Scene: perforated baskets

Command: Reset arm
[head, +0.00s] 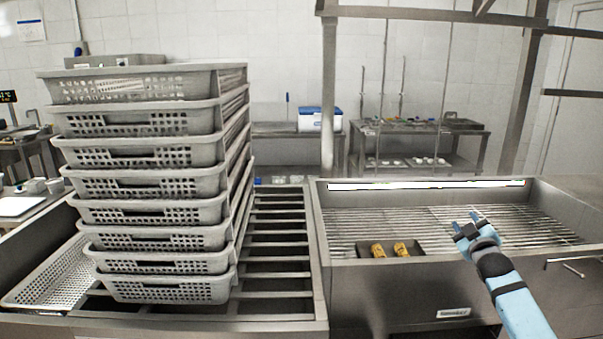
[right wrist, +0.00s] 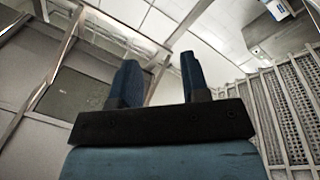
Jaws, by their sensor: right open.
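My right gripper (head: 467,222) is over the front right of the metal grill unit in the head view, on a blue arm coming from the lower right. In the right wrist view its two blue fingers (right wrist: 160,80) stand apart with nothing between them. The gripper is open and empty. It is to the right of a dark tray (head: 405,246) that holds two yellow-brown items (head: 378,250), and apart from it. My left gripper is not in view.
A tall stack of grey perforated baskets (head: 150,185) stands on the slatted metal counter at left. Another perforated basket (head: 45,275) lies beside it. The grill slats (head: 380,222) around the gripper are mostly bare. A steel post (head: 328,100) rises behind.

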